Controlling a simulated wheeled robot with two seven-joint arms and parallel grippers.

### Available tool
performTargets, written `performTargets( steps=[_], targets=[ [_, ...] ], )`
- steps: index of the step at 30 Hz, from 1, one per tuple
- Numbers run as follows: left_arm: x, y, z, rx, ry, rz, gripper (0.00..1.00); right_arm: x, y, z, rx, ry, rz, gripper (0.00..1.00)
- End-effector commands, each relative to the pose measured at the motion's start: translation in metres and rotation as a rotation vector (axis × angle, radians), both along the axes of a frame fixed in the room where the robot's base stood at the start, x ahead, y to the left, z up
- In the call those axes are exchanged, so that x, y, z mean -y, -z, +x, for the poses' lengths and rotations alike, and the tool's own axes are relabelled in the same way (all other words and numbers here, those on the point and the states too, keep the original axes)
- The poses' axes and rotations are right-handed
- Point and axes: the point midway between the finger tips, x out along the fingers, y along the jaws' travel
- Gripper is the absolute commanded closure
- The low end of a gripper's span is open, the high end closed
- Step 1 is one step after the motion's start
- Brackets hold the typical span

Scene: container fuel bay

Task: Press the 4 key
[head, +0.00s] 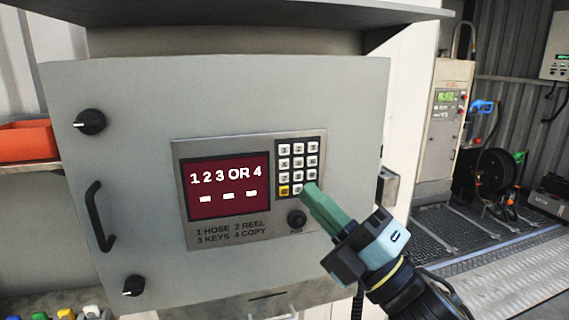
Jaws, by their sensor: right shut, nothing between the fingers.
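The keypad (318,147) is a dark panel with rows of pale keys at the right of the grey cabinet's display plate. Its key labels are too small to read surely; the 4 key (284,163) appears to be the left key of the second row. A yellow key (284,190) sits at the bottom left. My right gripper (312,194) is shut and empty, its green fingertips in front of the keypad's lower right corner, hiding the bottom right key. I cannot tell whether they touch it. The 4 key is uncovered, up and left of the fingertips. My left gripper is not in view.
The red screen (228,213) reads "1 2 3 OR 4" above three dashes. A round black knob (297,219) sits below the keypad, close to my right gripper. The cabinet (120,150) has a black handle (99,215) and two latches. A shelf overhangs the top.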

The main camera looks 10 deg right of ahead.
Motion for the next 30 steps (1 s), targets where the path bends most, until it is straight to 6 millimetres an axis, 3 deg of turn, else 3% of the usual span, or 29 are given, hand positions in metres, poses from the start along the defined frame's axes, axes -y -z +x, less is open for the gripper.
performTargets(
  steps=[8, 21, 30],
  targets=[
    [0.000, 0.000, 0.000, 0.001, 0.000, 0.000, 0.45, 0.000, 0.000, 0.017, -0.001, 0.001, 0.002, 1.00],
    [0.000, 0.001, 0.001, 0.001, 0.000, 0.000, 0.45, -0.002, 0.000, 0.076, -0.001, 0.001, 0.002, 1.00],
    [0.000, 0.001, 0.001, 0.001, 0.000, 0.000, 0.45, -0.003, 0.000, 0.089, -0.002, 0.000, 0.001, 1.00]
  ],
)
